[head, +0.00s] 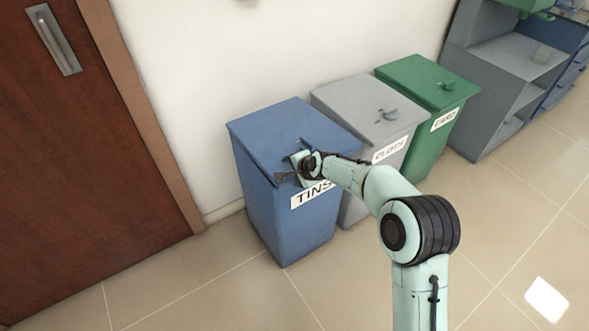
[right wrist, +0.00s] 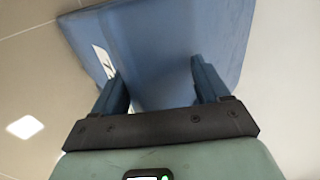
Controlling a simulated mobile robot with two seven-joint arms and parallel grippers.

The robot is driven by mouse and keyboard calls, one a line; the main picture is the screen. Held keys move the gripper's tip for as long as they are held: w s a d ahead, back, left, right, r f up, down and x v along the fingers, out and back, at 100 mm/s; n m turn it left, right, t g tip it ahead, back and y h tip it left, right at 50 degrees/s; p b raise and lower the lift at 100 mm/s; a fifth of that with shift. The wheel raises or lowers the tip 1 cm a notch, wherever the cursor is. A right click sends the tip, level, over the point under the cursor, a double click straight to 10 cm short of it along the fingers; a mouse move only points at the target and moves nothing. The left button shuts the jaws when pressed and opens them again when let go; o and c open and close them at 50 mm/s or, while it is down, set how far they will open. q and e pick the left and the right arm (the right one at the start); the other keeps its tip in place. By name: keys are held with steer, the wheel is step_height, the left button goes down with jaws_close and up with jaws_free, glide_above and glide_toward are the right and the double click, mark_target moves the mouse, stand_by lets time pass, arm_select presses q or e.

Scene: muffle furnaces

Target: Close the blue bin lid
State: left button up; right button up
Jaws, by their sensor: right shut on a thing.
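The blue bin (head: 265,205) with a TINS label stands on the floor against the wall. Its blue lid (head: 285,122) lies over the top, with a narrow dark gap along its front edge near my gripper. My right gripper (head: 300,164) is at the lid's front edge by the handle, which it mostly hides. In the right wrist view its two fingers (right wrist: 158,72) stand apart with blue bin surface (right wrist: 160,35) filling the view between and beyond them. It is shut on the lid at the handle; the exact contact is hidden. My left gripper is not in view.
A grey bin (head: 365,108) labelled CLOTH and a green bin (head: 425,82) stand close on the right, lids down. A wooden door (head: 80,170) is on the left. A grey shelf unit (head: 500,85) stands at the back right. The tiled floor in front is clear.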

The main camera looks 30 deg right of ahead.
steer(key=shift+w+a+r, duration=0.2)
steer(key=shift+w+r, duration=0.05)
steer(key=shift+r, duration=0.1)
steer(key=shift+r, duration=0.1)
steer(key=shift+s+r, duration=0.2)
steer(key=shift+r, duration=0.05)
arm_select(q)
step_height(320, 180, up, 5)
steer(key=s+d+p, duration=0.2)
steer(key=p, duration=0.2)
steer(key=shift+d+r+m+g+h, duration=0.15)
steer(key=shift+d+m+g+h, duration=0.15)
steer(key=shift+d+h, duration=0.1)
arm_select(e)
steer(key=v, duration=1.2)
steer(key=shift+s+d, duration=0.2)
steer(key=shift+s, duration=0.3)
